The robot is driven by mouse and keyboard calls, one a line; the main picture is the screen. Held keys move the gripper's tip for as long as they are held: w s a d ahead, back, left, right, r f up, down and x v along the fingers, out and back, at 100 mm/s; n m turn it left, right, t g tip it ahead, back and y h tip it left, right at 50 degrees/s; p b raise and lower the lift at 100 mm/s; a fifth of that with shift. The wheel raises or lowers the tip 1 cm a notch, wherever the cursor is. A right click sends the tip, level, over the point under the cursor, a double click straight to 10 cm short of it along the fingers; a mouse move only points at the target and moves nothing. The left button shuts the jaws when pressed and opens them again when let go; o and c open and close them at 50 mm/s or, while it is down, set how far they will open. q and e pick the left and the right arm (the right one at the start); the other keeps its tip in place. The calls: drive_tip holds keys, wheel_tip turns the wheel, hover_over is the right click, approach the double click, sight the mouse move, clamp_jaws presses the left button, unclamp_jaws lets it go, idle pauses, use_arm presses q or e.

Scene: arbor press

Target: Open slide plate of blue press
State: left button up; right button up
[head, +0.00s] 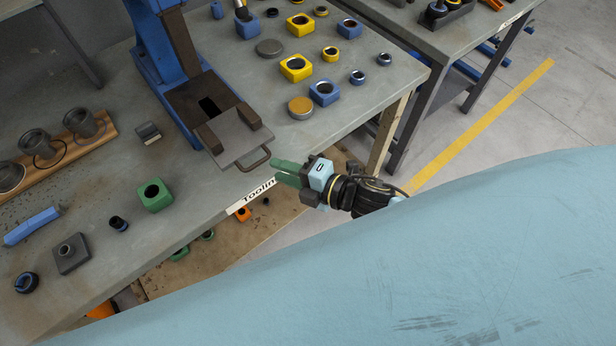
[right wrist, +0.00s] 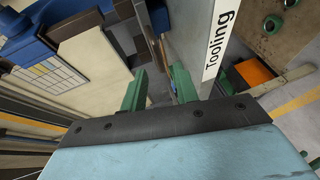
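The blue press (head: 163,45) stands on the grey workbench at the upper left. Its grey slide plate (head: 232,137) lies at the front of the press base between two dark guide blocks, with a dark loop handle (head: 255,160) on its front edge. My right gripper (head: 277,173) has green fingers pointing left, close to the handle at the bench's front edge. In the right wrist view the two fingers (right wrist: 159,90) are apart, with a gap between them. I cannot tell whether the handle lies between them. My left gripper is not in view.
A "Tooling" label (head: 252,197) runs along the bench edge beside my right gripper; a green block (head: 155,195) sits to the left. Yellow and blue blocks with bores, such as a yellow one (head: 296,68), stand right of the press. Open floor lies right of the bench.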

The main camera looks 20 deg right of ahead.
drive_tip(key=v, duration=0.6)
drive_tip(key=shift+s+d, duration=0.15)
drive_tip(key=shift+s, duration=0.1)
drive_tip(key=s+d+f+m+g+h+b, duration=0.1)
drive_tip(key=s+d+f+m+h, duration=0.2)
drive_tip(key=f, duration=0.7)
drive_tip(key=s+d+f+m+g+h+b, duration=0.1)
drive_tip(key=d+f+m+g+h+b, duration=0.1)
drive_tip(key=d+f+m, duration=0.6)
drive_tip(key=s+d+f+m+g+h+b, duration=0.1)
drive_tip(key=d+f+m+h, duration=0.15)
drive_tip(key=f, duration=0.95)
drive_tip(key=s+a+f+m+g+h+b, duration=0.1)
drive_tip(key=s+f+m+g, duration=0.2)
drive_tip(key=s+f, duration=0.5)
drive_tip(key=s+a+f+m+g+h+b, duration=0.1)
drive_tip(key=s+f+m+g, duration=0.3)
drive_tip(key=s+f, duration=0.5)
drive_tip(key=s+a+m, duration=0.1)
drive_tip(key=s+m, duration=0.1)
drive_tip(key=s, duration=0.5)
drive_tip(key=shift+s+b, duration=0.3)
drive_tip(key=shift+b, duration=0.1)
